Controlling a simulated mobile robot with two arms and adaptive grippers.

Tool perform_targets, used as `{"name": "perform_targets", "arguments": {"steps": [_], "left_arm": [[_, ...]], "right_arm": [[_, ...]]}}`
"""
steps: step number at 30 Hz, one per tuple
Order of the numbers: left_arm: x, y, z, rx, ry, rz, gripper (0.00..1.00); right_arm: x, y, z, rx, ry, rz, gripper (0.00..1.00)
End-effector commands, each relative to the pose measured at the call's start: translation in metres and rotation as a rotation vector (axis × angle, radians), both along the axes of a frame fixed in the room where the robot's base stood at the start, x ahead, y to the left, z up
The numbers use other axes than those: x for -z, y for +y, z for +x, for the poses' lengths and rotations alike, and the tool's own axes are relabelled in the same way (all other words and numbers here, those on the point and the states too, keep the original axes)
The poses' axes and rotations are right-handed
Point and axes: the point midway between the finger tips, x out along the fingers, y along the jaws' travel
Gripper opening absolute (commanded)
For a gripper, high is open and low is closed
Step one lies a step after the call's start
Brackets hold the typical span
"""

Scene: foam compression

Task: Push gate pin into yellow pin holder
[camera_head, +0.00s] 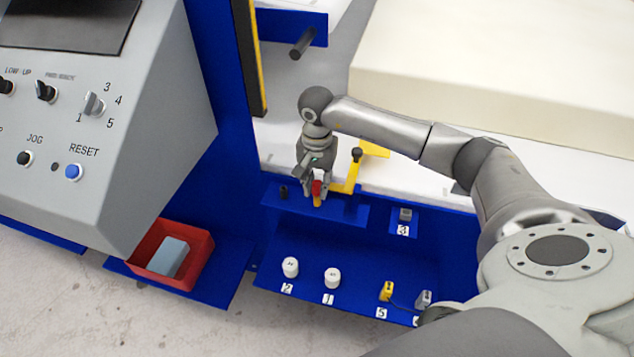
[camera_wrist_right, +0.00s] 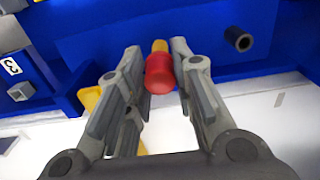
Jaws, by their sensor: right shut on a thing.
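The gate pin, with a red head (camera_head: 316,187) and a yellow end, stands at the blue ledge. In the right wrist view the red head (camera_wrist_right: 160,75) sits between the fingertips, with the yellow part (camera_wrist_right: 160,46) beyond it. My right gripper (camera_head: 314,188) is shut on the pin. A yellow bracket (camera_head: 352,178) rises beside the gripper, and part of it shows in the right wrist view (camera_wrist_right: 90,100). I cannot tell whether the yellow end is the pin's own shaft or the holder. My left gripper is not in view.
A red bin (camera_head: 208,252) and grey control panel (camera_head: 130,120) are at left.

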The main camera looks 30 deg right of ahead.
Motion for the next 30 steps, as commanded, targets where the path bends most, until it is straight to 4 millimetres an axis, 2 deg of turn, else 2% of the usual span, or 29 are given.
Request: {"name": "perform_targets", "arguments": {"steps": [20, 21, 26, 30], "left_arm": [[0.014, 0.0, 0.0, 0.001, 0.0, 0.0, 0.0], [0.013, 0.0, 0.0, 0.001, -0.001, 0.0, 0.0], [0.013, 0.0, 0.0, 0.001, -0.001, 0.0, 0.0], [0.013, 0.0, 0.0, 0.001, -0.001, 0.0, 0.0]], "right_arm": [[0.015, 0.0, 0.0, 0.0, 0.0, 0.0, 0.0], [0.014, 0.0, 0.0, 0.0, 0.0, 0.0, 0.26], [0.014, 0.0, 0.0, 0.0, 0.0, 0.0, 0.46], [0.014, 0.0, 0.0, 0.0, 0.0, 0.0, 0.48]]}}
